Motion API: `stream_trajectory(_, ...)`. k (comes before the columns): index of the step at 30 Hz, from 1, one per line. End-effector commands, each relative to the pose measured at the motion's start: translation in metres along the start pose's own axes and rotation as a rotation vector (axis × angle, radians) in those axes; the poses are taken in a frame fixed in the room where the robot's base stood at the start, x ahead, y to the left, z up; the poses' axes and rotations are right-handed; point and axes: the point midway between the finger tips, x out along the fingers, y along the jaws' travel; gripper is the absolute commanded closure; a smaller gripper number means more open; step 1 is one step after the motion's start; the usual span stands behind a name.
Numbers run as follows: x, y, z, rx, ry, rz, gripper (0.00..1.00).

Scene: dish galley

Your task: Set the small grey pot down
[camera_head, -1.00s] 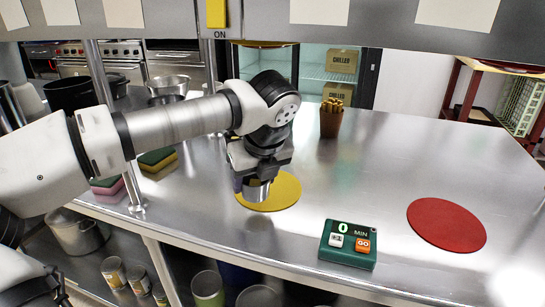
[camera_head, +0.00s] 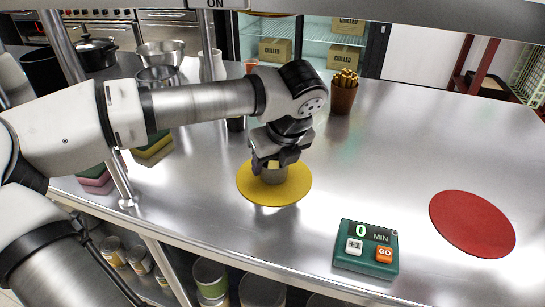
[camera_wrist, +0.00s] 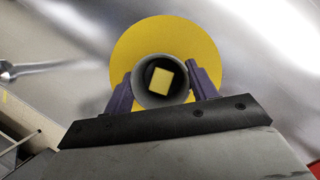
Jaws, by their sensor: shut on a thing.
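The small grey pot (camera_head: 272,175) is between the fingers of my gripper (camera_head: 273,162), over the yellow round mat (camera_head: 300,184). In the wrist view the pot (camera_wrist: 146,97) opens toward the camera and a yellow block (camera_wrist: 161,81) shows inside it. My gripper's fingers (camera_wrist: 163,88) close on both sides of its wall. The yellow mat (camera_wrist: 163,36) lies behind it in that view. The pot looks upright and very near the mat; I cannot tell whether its base touches it.
A red round mat (camera_head: 472,224) lies to the right. A green timer box (camera_head: 366,262) reading 0 stands near the counter's front edge. A brown cup of sticks (camera_head: 343,93) stands behind. Sponges (camera_head: 153,150) lie left, near a metal post (camera_head: 97,120). The counter between the mats is clear.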

Motion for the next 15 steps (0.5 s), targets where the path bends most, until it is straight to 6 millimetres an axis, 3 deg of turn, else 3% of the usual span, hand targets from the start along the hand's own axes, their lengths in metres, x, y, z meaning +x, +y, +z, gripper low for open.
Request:
stream_trajectory(11,0.0034,0.0000,-0.0012,-0.001,-0.001,0.000,0.67)
stream_trajectory(12,0.0020,0.0000,-0.0007,-0.001,-0.001,0.000,0.39)
stream_trajectory(15,0.0017,0.0000,-0.0006,0.000,-0.001,0.000,0.26)
